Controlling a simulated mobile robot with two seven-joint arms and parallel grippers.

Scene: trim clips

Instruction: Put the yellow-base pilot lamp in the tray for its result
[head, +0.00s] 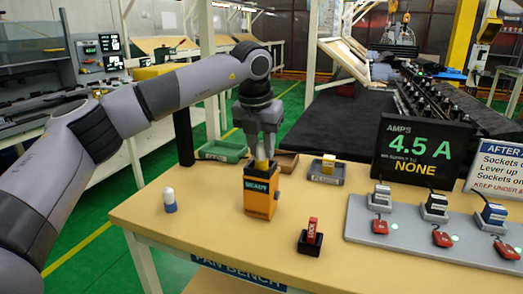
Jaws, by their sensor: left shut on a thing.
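My left gripper (262,148) points straight down and is shut on the yellow-base pilot lamp (261,165). Only the lamp's yellow part shows below the fingers; the rest is hidden by them. The lamp is at the top of an orange tester (259,199) whose dark screen reads READY. I cannot tell whether it sits in the tester or just above it. My right gripper is out of view.
A blue-base white lamp (169,201) stands at the left. A black holder with a red piece (312,231) is at the front. At the right are a grey socket board (385,241) with red levers, a display (422,151) reading 4.5 A and NONE, and a sign (496,168).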

